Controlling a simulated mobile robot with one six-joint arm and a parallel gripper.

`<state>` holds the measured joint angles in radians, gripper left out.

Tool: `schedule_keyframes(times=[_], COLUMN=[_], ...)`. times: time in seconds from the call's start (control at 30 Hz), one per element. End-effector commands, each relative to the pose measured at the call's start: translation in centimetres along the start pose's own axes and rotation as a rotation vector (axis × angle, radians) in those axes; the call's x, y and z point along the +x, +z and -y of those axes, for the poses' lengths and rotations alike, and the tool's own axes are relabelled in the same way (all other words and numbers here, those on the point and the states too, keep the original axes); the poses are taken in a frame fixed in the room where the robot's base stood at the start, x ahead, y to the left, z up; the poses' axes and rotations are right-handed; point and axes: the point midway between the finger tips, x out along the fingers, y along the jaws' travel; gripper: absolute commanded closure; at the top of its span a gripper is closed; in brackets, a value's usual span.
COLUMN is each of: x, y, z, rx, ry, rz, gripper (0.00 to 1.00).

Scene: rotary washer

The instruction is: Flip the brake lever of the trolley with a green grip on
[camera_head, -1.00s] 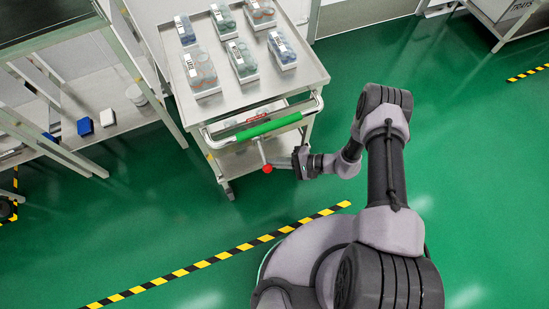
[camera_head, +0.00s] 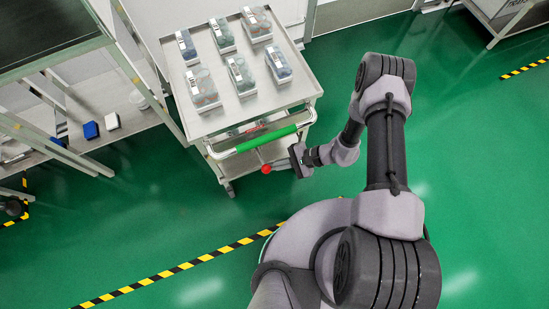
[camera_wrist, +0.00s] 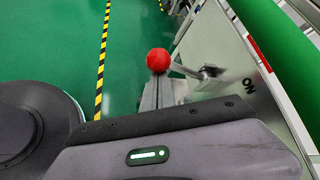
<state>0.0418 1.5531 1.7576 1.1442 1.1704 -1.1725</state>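The trolley with the green grip (camera_head: 266,138) stands left of my arm, its handle facing me. Its brake lever ends in a red ball (camera_head: 266,169) that hangs just below the handle. In the wrist view the red ball (camera_wrist: 158,60) sits just past my fingertips, and a thin rod runs from it to a pivot (camera_wrist: 208,72) on the trolley's end panel. An "ON" mark (camera_wrist: 249,88) is on that panel, right of the lever. My gripper (camera_wrist: 164,92) has its grey fingers close together, with nothing seen between them. In the head view my gripper (camera_head: 298,160) is right of the ball.
The trolley top (camera_head: 248,105) carries several clear boxes of parts. A shelf rack (camera_head: 100,150) stands close on the left. Black-yellow floor tape (camera_head: 180,266) crosses the open green floor in front.

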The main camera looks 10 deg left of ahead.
Motion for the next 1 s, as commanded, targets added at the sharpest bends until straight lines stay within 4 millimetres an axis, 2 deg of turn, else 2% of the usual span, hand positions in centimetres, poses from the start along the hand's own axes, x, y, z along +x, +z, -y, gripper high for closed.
schedule_keyframes(times=[0.4, 1.0], x=[-1.1, -1.5], y=[1.6, 2.0], z=[2.1, 3.1], rx=[0.0, 0.001], ry=[0.001, -0.004], rz=[0.002, 0.003], gripper=[1.0, 1.0])
